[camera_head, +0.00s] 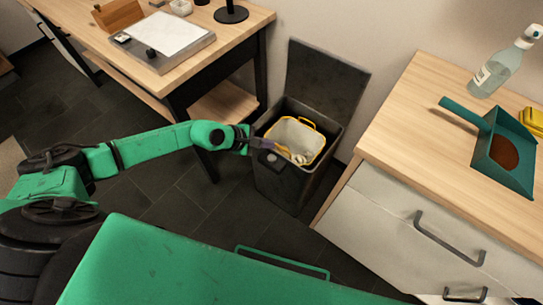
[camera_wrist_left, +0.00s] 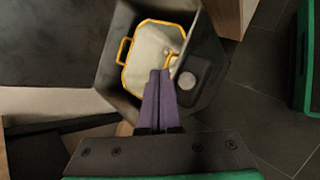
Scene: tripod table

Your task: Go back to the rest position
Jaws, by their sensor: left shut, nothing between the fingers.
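My left arm reaches in from the left in the head view. My left gripper (camera_head: 274,147) is over the near left rim of the dark bin (camera_head: 279,188). Its purple fingers, seen in the left wrist view (camera_wrist_left: 161,74), are together with nothing between them. They point at the yellow-rimmed white bucket inside the bin (camera_head: 290,133), which also shows in the left wrist view (camera_wrist_left: 150,45). A small pale item (camera_head: 299,158) is in the bucket; what it is cannot be told. My right gripper does not show.
The bin's lid (camera_head: 325,82) stands open against the wall. A wooden desk (camera_head: 245,22) with a clipboard-like pad (camera_head: 168,36) is at the left. At the right, a wooden-topped cabinet (camera_head: 405,120) holds a teal dustpan (camera_head: 490,150) with brown contents, a clear bottle (camera_head: 500,68) and a yellow item (camera_head: 532,120).

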